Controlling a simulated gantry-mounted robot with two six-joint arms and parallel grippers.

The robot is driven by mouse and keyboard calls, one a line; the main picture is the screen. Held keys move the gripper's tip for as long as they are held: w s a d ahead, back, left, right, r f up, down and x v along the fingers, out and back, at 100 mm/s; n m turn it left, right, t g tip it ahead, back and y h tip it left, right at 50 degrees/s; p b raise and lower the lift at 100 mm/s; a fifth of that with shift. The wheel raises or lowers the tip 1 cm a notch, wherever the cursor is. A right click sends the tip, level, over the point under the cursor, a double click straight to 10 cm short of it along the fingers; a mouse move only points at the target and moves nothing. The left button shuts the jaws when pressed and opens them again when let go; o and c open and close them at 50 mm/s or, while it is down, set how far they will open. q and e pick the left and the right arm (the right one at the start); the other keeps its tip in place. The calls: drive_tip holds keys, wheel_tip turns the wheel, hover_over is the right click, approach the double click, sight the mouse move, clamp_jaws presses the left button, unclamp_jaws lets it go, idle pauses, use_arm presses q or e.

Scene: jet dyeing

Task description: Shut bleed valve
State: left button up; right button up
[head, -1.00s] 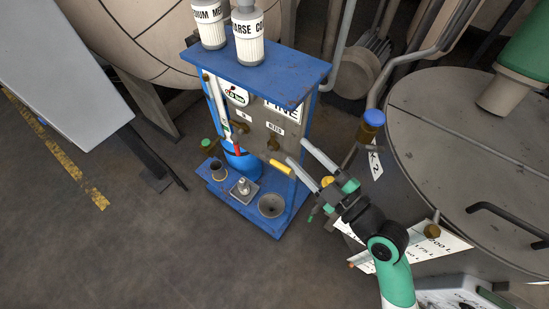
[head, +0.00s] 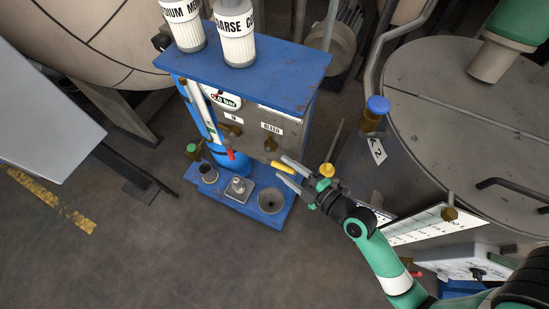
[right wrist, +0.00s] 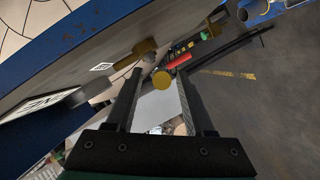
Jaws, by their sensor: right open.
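The bleed valve is a brass fitting (head: 270,145) under the BLEED label (head: 272,128) on the front of the blue stand. Its yellow lever (head: 282,167) sticks out toward my right gripper (head: 284,169). That gripper is open, and its two fingertips lie on either side of the lever's outer end in the head view. I cannot tell whether they touch it. In the right wrist view a round yellow end (right wrist: 161,80) shows between the open fingers, close to the brass fitting (right wrist: 135,54). My left gripper is not in view.
A red lever (head: 231,154) and a green-capped fitting (head: 193,150) are left of the bleed valve. A cup (head: 270,200) stands on the blue base below. A large vat (head: 450,120) with a blue-capped fitting (head: 376,108) is on the right.

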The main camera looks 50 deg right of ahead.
sight(275, 162)
drive_tip(key=x, duration=0.4)
drive_tip(key=shift+w+f, duration=0.15)
drive_tip(key=shift+w, duration=0.25)
clamp_jaws()
idle(1.0)
